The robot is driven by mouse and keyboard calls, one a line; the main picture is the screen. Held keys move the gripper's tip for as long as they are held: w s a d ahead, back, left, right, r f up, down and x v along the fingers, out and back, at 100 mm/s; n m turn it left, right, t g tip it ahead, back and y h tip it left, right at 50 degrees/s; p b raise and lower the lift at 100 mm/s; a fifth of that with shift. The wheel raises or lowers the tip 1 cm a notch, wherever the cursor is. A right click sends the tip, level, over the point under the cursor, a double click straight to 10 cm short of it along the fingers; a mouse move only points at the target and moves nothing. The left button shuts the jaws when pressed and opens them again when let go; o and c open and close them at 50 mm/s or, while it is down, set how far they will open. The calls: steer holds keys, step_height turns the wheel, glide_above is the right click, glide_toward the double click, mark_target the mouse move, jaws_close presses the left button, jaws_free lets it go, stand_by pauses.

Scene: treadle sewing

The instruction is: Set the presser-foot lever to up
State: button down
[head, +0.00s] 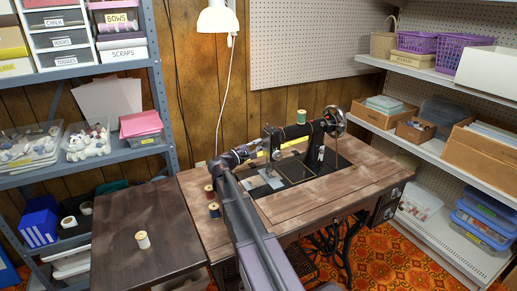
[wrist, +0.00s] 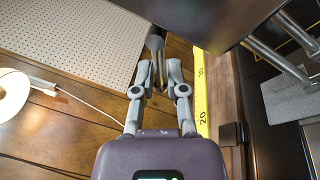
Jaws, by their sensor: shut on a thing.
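The black sewing machine (head: 300,133) stands on the wooden treadle table (head: 330,190), its needle end toward my arm. My gripper (head: 259,147) is at the needle end of the machine head, coming from the left. In the wrist view my gripper (wrist: 158,76) has its two fingers closed around a slim dark grey piece (wrist: 155,42), which looks like the presser-foot lever. The machine's dark body (wrist: 215,15) is just above and right of the fingertips. In the head view my arm and gripper hide the lever, and whether it is up or down cannot be told.
A yellow measuring tape (wrist: 201,95) runs close to the right of the fingers. Grey fabric (head: 270,182) lies under the needle area. Thread spools (head: 214,210) stand at the table's left edge. A hanging lamp (head: 217,20) and its cord are behind.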

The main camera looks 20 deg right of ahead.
steer(key=m, duration=0.1)
steer(key=r+m, duration=0.1)
steer(key=m, duration=0.1)
steer(key=m+h, duration=0.1)
steer(key=m, duration=0.1)
steer(key=shift+w+r+g, duration=0.3)
steer(key=shift+r+g, duration=0.05)
steer(key=shift+g, duration=0.05)
steer(key=shift+s+r+m+g+h, duration=0.1)
steer(key=shift+r+m+g+h, duration=0.15)
steer(key=shift+m, duration=0.7)
steer(key=shift+r+m+g+h, duration=0.15)
steer(key=shift+r+m+h, duration=0.15)
steer(key=shift+m, duration=0.65)
steer(key=c, duration=0.7)
jaws_free()
steer(key=shift+f, duration=0.1)
